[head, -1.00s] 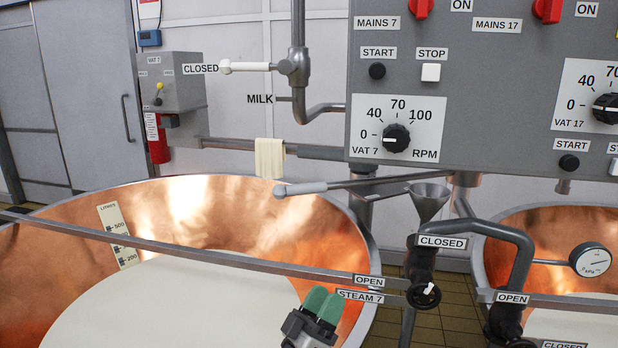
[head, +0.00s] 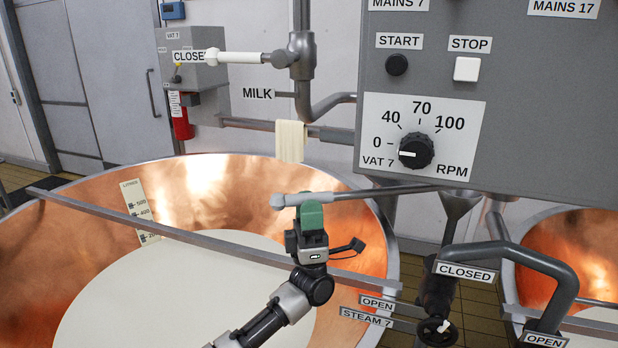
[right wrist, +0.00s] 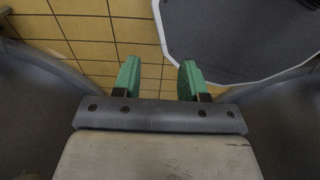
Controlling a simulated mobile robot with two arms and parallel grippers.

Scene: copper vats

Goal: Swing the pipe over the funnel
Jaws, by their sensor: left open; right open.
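A thin grey pipe or rod with a pale grey grip at its left end (head: 290,200) runs right, below the control panel, toward the funnel. The grey metal funnel (head: 459,203) stands under the panel's lower edge, partly cut off by the panel and rod. My left gripper (head: 311,212) is over the copper vat, its green fingertips overlapping the pale grip in the picture. It is open; whether the grip is between its fingers or touching them I cannot tell. My right gripper (right wrist: 158,78) is open and empty in the right wrist view, above yellow floor tiles.
A large copper vat (head: 215,170) of milk fills the lower left, with a flat bar (head: 180,236) across it. The control panel (head: 530,110) overhangs at upper right. A valve pipe marked CLOSED (head: 520,258) stands right of the funnel. A cloth (head: 290,140) hangs behind.

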